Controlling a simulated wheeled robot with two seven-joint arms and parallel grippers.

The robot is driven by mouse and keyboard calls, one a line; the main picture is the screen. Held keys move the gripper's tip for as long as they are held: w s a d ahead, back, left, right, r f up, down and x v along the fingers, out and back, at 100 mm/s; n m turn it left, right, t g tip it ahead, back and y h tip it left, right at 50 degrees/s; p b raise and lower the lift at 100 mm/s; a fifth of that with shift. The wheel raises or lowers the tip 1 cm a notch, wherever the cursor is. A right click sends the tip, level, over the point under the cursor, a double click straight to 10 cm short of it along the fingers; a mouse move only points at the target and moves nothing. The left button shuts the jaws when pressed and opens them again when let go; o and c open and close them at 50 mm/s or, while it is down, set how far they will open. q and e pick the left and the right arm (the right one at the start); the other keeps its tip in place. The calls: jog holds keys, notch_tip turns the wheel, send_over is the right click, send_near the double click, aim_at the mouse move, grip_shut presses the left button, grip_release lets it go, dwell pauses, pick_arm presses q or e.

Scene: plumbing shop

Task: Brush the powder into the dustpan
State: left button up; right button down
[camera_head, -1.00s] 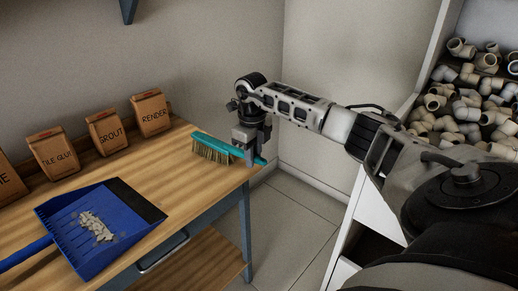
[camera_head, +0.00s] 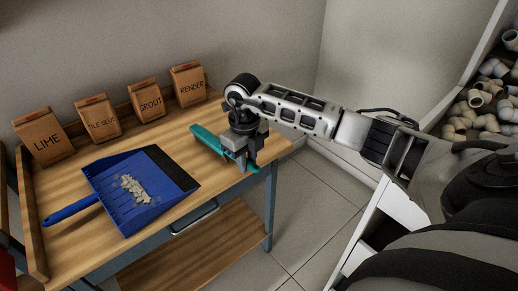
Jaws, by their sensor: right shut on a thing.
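A blue dustpan (camera_head: 165,172) lies on the wooden workbench, its dark lip toward the right and its handle toward the left. Pale grey powder, in flakes, (camera_head: 134,189) lies inside the dustpan. My right gripper (camera_head: 248,165) is shut on a teal brush (camera_head: 208,142) near the bench's right end. The brush is to the right of the dustpan and apart from it. Its bristles are mostly hidden in this view. My left gripper is out of view.
Paper bags labelled LIME (camera_head: 43,137), TILE GLUE (camera_head: 98,118), GROUT (camera_head: 147,101) and RENDER (camera_head: 188,84) stand along the bench's back. A shelf of white pipe fittings (camera_head: 480,105) is at the right. Bare bench top (camera_head: 226,180) lies between dustpan and brush.

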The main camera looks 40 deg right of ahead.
jog(key=a+p, duration=0.1)
jog(key=a, duration=1.9)
pick_arm(q)
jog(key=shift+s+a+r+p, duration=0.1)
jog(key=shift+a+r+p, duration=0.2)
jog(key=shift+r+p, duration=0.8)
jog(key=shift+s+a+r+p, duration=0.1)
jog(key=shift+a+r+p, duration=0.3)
jog(key=shift+p, duration=1.3)
pick_arm(e)
jog(key=d+r, duration=0.5)
jog(key=r, duration=0.4)
jog(key=shift+d+r, duration=0.3)
jog(key=shift+d, duration=0.05)
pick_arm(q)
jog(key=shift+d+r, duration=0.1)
pick_arm(e)
jog(key=shift+w, duration=0.1)
